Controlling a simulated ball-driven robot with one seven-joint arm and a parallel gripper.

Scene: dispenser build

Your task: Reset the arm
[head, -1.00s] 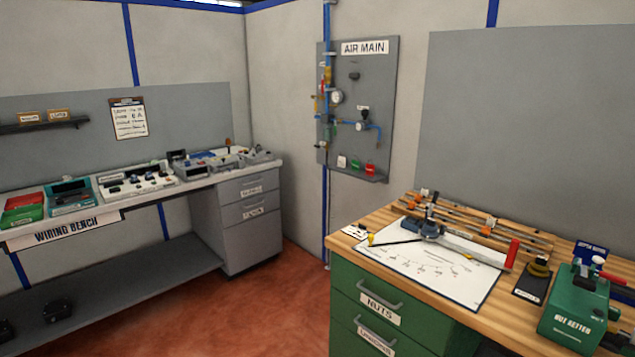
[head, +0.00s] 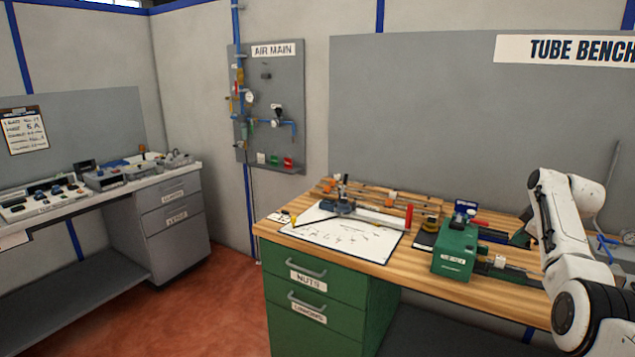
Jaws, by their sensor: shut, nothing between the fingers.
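My white arm (head: 568,245) stands at the right edge of the head view, in front of the tube bench (head: 400,268). Its dark joint is at the lower right and its links rise to a bend near the top. My gripper cannot be made out in this view.
On the tube bench are a drawing sheet (head: 345,236), a tool with a red handle (head: 408,216) and a green nut setter (head: 454,252). The air main panel (head: 268,110) hangs on the wall. A wiring bench (head: 130,187) is at left. Red floor (head: 215,300) lies clear between the benches.

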